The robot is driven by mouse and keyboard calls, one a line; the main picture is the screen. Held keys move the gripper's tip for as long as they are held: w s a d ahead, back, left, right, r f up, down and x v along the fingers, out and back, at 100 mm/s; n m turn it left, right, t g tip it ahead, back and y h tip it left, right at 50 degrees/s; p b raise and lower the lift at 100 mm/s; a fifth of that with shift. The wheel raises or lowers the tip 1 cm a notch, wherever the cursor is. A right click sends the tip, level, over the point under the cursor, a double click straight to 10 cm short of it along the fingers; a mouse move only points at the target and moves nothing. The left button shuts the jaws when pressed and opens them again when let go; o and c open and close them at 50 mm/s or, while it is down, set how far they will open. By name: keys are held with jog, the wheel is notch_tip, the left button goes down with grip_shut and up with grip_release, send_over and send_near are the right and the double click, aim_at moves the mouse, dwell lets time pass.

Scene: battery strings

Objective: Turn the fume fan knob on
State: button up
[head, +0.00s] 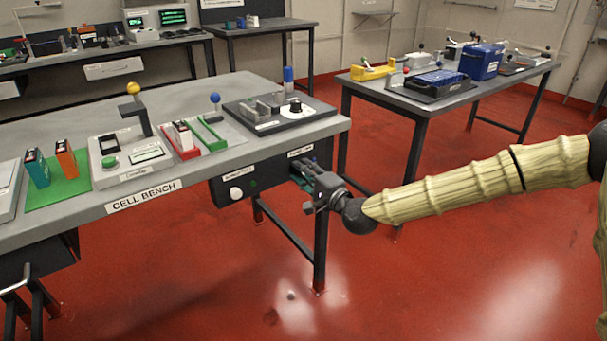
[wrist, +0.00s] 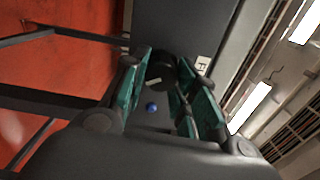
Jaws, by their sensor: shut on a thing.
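The fume fan knob (wrist: 163,72) is dark and round with a pale pointer mark, in the wrist view. It sits on the dark front panel (wrist: 178,22) under the cell bench. In the head view my gripper hides the knob. My gripper (head: 303,172) reaches the right end of that panel from the right, just below a small white label (head: 300,152). In the wrist view my gripper's green-padded fingers (wrist: 160,85) are closed around the knob, one on each side. The pointer lies slantwise. A small blue dot (wrist: 151,107) shows between the fingers.
A white round button (head: 236,193) is on the same panel to the left. The grey cell bench (head: 75,212) above carries a dark plate (head: 262,127) with a black-and-white dial and other fixtures. A bench leg (head: 320,235) stands below my gripper. Open red floor lies to the right.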

jog(key=n, duration=1.1)
jog(key=shift+a+r, duration=0.1)
jog(key=shift+s+n, duration=0.1)
jog(key=shift+n, duration=0.3)
jog(key=o, duration=1)
jog(key=v, duration=1.2)
